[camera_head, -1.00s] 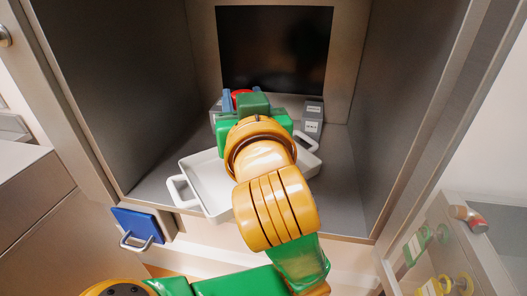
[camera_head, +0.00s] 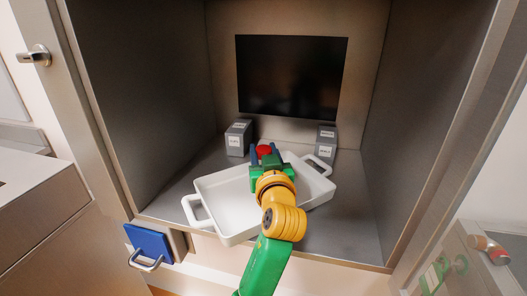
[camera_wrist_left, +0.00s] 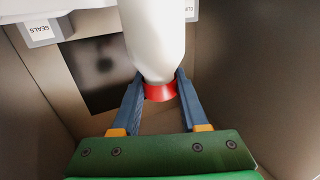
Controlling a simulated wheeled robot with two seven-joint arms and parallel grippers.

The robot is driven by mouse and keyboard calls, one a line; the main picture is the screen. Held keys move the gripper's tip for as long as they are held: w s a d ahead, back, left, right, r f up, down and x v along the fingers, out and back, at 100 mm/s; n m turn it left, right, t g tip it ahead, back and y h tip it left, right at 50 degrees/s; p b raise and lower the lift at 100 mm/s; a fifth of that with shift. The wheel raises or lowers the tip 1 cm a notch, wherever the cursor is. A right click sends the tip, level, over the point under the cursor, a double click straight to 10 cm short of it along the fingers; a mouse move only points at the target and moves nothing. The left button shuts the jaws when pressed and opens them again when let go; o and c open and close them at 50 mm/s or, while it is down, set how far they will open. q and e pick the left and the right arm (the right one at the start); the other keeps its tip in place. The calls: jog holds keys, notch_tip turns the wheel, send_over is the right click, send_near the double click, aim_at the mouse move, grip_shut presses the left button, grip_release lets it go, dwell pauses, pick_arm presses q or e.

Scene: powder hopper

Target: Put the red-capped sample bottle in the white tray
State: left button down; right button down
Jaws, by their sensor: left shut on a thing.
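The sample bottle is white with a red cap (camera_head: 264,150). In the left wrist view its white body (camera_wrist_left: 153,35) runs up out of frame, with the red cap between the fingers. My left gripper (camera_head: 264,155) is shut on the bottle at its cap end; it also shows in the left wrist view (camera_wrist_left: 160,88). The white tray (camera_head: 216,184) lies on the cabinet floor, and the gripper and red cap appear over its rear part. My gripper hides the bottle's body in the head view, so its height above the tray cannot be told. My right gripper is not in view.
Two grey labelled boxes stand behind the tray, one at left (camera_head: 238,138) and one at right (camera_head: 326,141). A dark panel (camera_head: 292,76) is on the back wall. Cabinet walls close in both sides. A blue handled block (camera_head: 150,243) is at the front left edge.

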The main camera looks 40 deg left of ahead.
pick_arm(q)
jog(key=c, duration=0.9)
grip_release()
jog(key=shift+f, duration=0.2)
jog(key=o, duration=0.5)
jog(key=shift+r, duration=0.1)
jog(key=shift+c, duration=0.2)
jog(key=shift+r, duration=0.3)
jog(key=b+v, duration=0.1)
jog(key=v, duration=0.6)
jog(key=shift+d+f+b, duration=0.2)
jog(key=shift+d+b, duration=0.05)
jog(key=shift+b, duration=0.05)
jog(key=shift+s, duration=0.15)
